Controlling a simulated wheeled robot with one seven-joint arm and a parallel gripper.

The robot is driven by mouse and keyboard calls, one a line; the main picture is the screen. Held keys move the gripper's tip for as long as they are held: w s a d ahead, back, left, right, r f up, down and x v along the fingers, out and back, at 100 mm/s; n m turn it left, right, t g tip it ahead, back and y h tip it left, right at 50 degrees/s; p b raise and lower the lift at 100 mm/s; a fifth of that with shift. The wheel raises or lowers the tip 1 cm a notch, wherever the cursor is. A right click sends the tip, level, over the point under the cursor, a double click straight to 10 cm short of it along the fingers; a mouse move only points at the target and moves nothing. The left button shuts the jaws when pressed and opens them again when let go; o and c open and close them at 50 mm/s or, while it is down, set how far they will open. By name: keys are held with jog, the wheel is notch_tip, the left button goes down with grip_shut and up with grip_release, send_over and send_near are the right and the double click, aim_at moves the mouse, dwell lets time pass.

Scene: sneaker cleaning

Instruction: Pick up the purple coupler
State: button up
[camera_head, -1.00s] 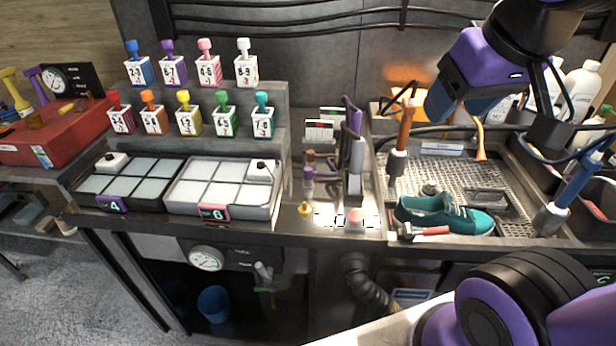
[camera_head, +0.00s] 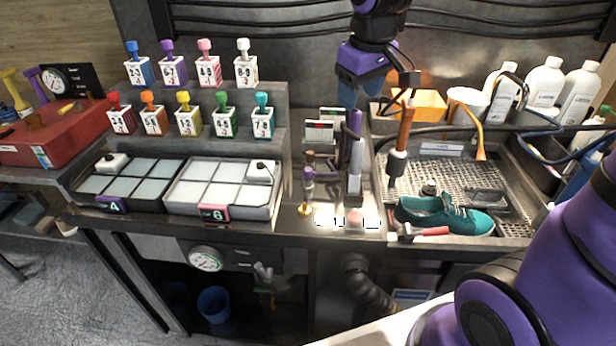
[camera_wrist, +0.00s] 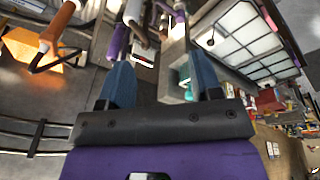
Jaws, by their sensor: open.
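Upright purple pieces stand mid-bench in the head view. One is a tall purple part (camera_head: 354,123) beside a white and grey body. The other is a small purple piece (camera_head: 308,174) on a thin brown and gold stand. I cannot tell for sure which is the coupler. My gripper (camera_head: 349,92) hangs above and behind the tall purple part, blue fingers downward, apparently apart from it. In the wrist view my gripper (camera_wrist: 162,82) is open, with nothing between its fingers. Purple parts (camera_wrist: 118,42) also show beyond the fingertips there.
An orange-handled tool (camera_head: 404,130) stands right of the purple parts. A teal sneaker (camera_head: 445,215) lies on the perforated sink tray (camera_head: 455,173). Tiered numbered bottles (camera_head: 186,120) and two sectioned trays (camera_head: 176,192) are left. White bottles (camera_head: 545,82) stand back right.

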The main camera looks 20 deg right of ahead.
jog(key=w+a+f+n+g, duration=0.1)
jog(key=w+a+f+n, duration=0.15)
jog(key=w+f, duration=0.45)
jog(key=n+g, duration=0.1)
send_over(308, 170)
jog(key=f, duration=1)
jog(key=shift+w+d, duration=0.3)
jog(key=shift+d, duration=0.05)
notch_tip(308, 170, down, 6)
jog(key=shift+a+f, duration=0.1)
jog(key=f, duration=0.4)
jog(key=shift+s+a, duration=0.2)
jog(key=shift+a, duration=0.05)
jog(key=shift+f, duration=0.6)
jog(key=c, duration=0.9)
